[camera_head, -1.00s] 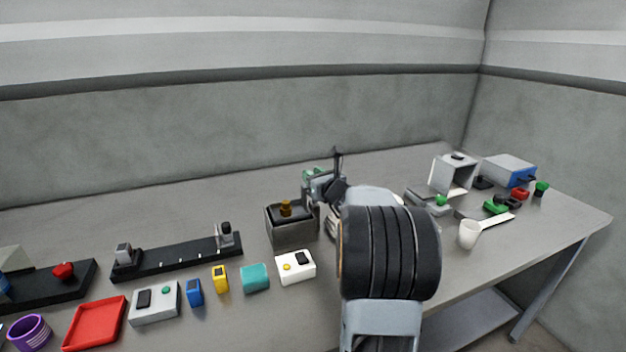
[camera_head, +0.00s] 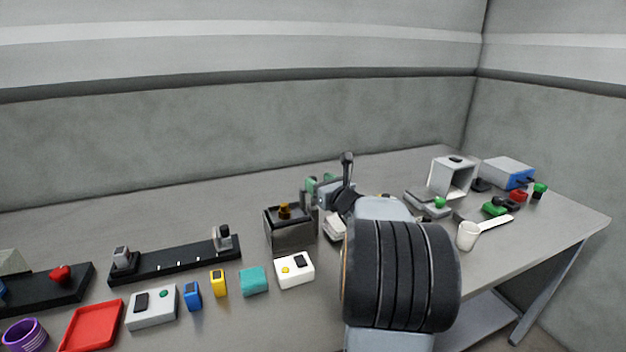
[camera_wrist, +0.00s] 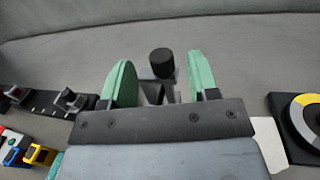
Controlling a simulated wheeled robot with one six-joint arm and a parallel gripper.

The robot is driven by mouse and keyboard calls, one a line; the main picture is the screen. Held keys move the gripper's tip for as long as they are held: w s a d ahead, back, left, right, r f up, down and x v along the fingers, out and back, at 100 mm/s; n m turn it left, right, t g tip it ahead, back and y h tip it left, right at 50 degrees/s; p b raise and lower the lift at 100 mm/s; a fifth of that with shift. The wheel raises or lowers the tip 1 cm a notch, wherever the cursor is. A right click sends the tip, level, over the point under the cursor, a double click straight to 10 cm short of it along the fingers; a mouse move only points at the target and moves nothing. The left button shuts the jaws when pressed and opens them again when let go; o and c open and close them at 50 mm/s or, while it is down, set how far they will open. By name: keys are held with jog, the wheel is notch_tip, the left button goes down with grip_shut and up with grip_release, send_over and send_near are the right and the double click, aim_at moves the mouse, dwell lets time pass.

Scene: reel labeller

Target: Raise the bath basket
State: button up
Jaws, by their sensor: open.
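The bath (camera_head: 290,238) is a grey open-topped box in the middle of the bench. In the head view, a dark basket top with a brass-coloured knob (camera_head: 285,211) shows at its mouth. My gripper (camera_head: 318,187) has green fingers and is just right of and behind the bath from this view, apart from the knob. In the wrist view, my gripper (camera_wrist: 162,82) is open, with a dark cylinder (camera_wrist: 162,63) showing between its fingers. I cannot tell if that is the basket's knob. My gripper's body hides what lies below.
A black rail (camera_head: 170,262) lies left of the bath. A white box with a yellow button (camera_head: 295,270) stands in front. A disc with a yellow sector (camera_wrist: 306,118) is at the right in the wrist view. A white cup (camera_head: 467,237) stands farther right.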

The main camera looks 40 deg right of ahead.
jog(key=s, duration=0.9)
jog(key=shift+s+a, duration=0.3)
jog(key=s+a+f+n+g+y+p, duration=0.25)
jog(key=a+f+n+g, duration=0.3)
jog(key=a+n, duration=0.4)
jog(key=s+a+f+n+g+y+p, duration=0.15)
jog(key=s+a+f+n+g, duration=0.35)
jog(key=n, duration=0.8)
jog(key=s+a+r+n+g+h+p, duration=0.3)
jog(key=a+r+n+p, duration=0.3)
jog(key=a+n, duration=0.5)
notch_tip(320, 180, up, 2)
jog(key=n+g, duration=0.1)
jog(key=n, duration=0.2)
jog(key=shift+s+a+p, duration=0.3)
jog(key=shift+a+p, duration=0.05)
